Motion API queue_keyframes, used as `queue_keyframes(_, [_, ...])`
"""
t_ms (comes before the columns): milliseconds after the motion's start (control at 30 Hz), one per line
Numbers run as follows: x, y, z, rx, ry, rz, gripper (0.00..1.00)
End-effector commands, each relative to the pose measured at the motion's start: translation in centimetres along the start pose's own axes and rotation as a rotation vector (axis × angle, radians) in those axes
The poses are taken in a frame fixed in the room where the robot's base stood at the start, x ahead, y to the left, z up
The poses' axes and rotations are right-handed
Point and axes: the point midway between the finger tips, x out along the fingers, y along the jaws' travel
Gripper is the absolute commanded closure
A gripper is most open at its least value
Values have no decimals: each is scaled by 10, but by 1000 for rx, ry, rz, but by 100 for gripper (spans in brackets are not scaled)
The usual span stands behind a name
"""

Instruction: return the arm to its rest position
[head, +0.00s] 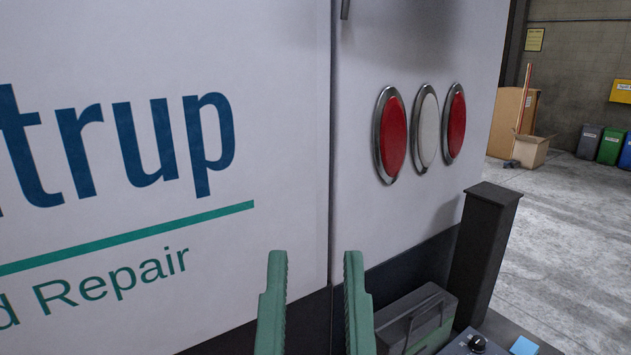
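My gripper (315,262) shows at the bottom middle of the head view. Its two green, ridged fingers point up and stand well apart. Nothing is held between them. The rest of my gripper and my arm are below the picture's edge and hidden.
A white panelled wall (270,60) with lettering fills the left and middle behind the fingers. It bears red and white round lamps (390,135). A dark post (483,250) and a grey case (415,320) stand at lower right. Floor (565,245) beyond is largely clear, with boxes (530,150) and bins (610,147) farther back.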

Motion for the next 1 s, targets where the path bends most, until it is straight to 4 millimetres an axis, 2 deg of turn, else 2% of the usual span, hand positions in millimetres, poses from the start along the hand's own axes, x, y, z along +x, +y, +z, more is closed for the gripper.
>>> queue_keyframes(33, [37, 0, -54, 0, 2, 0, 67])
queue_keyframes(400, [148, -4, -209, 9, -5, -8, 67])
queue_keyframes(500, [174, -5, -246, 12, -6, -10, 67])
queue_keyframes(600, [192, -6, -272, 14, -7, -12, 67])
queue_keyframes(700, [202, -6, -286, 15, -7, -13, 67])
queue_keyframes(1000, [202, -6, -286, 16, -7, -14, 67])
